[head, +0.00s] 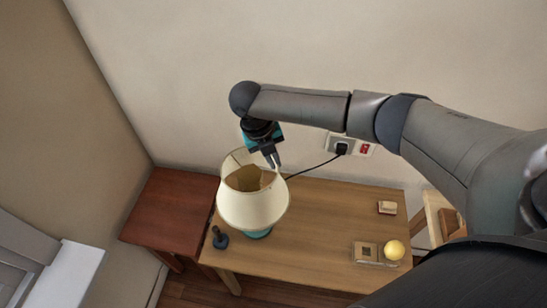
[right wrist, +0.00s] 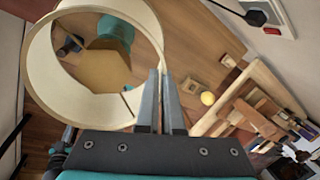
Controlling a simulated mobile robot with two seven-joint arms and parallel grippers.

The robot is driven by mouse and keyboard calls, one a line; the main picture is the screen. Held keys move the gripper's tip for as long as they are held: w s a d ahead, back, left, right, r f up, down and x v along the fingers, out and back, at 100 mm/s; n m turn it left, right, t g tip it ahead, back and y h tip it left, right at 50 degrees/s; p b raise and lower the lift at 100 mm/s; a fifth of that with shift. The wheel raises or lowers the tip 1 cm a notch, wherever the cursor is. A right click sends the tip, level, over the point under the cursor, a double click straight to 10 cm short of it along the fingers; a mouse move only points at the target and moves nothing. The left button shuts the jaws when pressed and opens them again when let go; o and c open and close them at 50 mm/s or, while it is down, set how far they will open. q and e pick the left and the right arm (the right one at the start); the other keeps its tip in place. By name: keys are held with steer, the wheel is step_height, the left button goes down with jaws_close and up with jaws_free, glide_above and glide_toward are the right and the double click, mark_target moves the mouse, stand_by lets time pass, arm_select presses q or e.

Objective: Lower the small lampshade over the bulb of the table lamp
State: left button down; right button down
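The small lampshade (head: 253,207) is cream and open at the top, and looks upright. My right gripper (head: 272,159) comes from above, with its fingers close together at the shade's upper rim. In the right wrist view the fingers (right wrist: 162,98) pinch the wall of the shade (right wrist: 42,75). The teal base of the table lamp (head: 258,234) shows just below the shade; its teal part (right wrist: 117,32) also shows through the shade's opening. A tan shape is inside the opening; I cannot tell whether it is the bulb. My left gripper is out of view.
The wooden table (head: 325,210) has a dark knobbed object (head: 219,238) left of the lamp. A yellow ball (head: 394,250), a small square item (head: 366,252) and a pale block (head: 387,207) are at right. A cord runs to the wall socket (head: 341,147). A reddish side table (head: 172,211) adjoins.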

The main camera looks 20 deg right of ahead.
steer(key=shift+f, duration=0.45)
steer(key=c, duration=1)
jaws_free()
